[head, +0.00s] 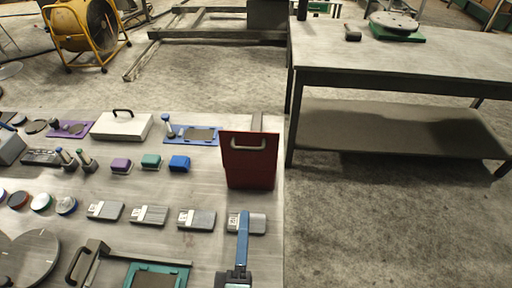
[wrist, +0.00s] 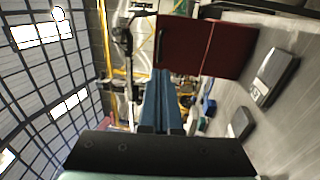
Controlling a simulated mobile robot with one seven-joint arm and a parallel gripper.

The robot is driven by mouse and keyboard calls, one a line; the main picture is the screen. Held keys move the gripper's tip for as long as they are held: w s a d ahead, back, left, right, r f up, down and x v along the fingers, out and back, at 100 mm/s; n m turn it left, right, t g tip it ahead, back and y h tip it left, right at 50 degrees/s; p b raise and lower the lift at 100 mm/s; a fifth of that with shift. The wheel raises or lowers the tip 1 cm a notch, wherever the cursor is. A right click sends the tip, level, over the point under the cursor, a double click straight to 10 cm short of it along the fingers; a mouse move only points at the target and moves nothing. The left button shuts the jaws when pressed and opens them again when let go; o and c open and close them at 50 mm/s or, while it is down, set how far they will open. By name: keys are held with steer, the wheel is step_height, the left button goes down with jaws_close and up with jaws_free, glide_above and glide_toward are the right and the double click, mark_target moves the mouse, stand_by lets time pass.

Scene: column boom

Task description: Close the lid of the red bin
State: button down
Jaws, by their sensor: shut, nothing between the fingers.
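The red bin (head: 250,178) stands near the right edge of the workbench, with a red face and a pale handle (head: 255,143) near its top toward me. In the wrist view the red bin (wrist: 232,52) shows two red panels split by a seam. The upper panel looks like the lid (wrist: 184,45) standing up; its exact angle is unclear, and the bin's inside is hidden. My gripper (head: 244,213) is in front of the bin, apart from it. Its blue fingers (wrist: 160,74) are together and empty.
A row of grey-and-white blocks (head: 196,219) lies left of and under my gripper. A blue tray (head: 193,135) and blue block (head: 179,163) are close to the bin's left. Floor lies right of the bench edge, then a dark-legged table (head: 420,65).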

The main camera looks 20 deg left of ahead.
mark_target(249, 150)
steer(key=p+x, duration=0.3)
steer(key=x, duration=1)
steer(key=shift+w+a, duration=0.25)
steer(key=shift+w, duration=0.1)
steer(key=shift+r, duration=0.15)
